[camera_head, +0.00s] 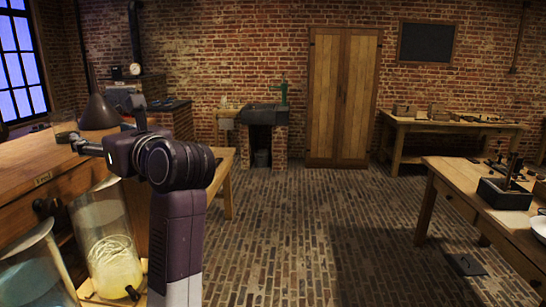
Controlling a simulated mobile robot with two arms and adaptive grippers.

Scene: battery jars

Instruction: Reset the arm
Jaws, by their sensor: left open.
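My left arm (178,225) rises from the bottom, left of centre, and bends toward the left at a purple and black joint. My left gripper (103,122) is at its far end, beside the wooden bench at the left. Its dark fingers are spread apart, with nothing visible between them. The gripper is above and beyond a glass jar (106,243) with pale yellowish contents, which stands upright below it. A second jar (35,268) with bluish contents is cut off at the lower left. My right gripper is not in view.
The wooden bench (30,165) with a dark cone-shaped object (99,113) is close to my left arm. A work table (450,185) with a black box (504,194) stands at the right. The brick floor (320,235) between them is clear.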

